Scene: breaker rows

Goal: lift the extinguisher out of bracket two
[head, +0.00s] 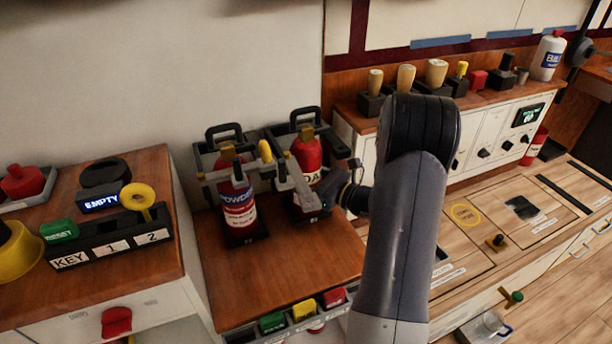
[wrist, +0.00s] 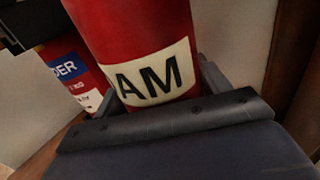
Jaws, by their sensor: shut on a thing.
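A red extinguisher (head: 308,158) with a cream label ending in "DA" or "AM" stands upright in the right bracket (head: 296,125). In the wrist view the red extinguisher (wrist: 135,35) fills the middle, its label reading "AM". My gripper (head: 326,196) reaches it from the right, low on its body. In the wrist view my gripper (wrist: 160,88) has a finger on each side of the cylinder and is shut on it. A grey bar with a yellow tip (head: 265,151) sticks out at the bracket's left. The extinguisher's lower right side is hidden by my gripper.
A red POWDER extinguisher (head: 238,205) stands close by in the left bracket (head: 214,160); it also shows in the wrist view (wrist: 72,72). A wall is behind both. The wooden top (head: 275,268) in front is clear. A key box (head: 108,238) stands left.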

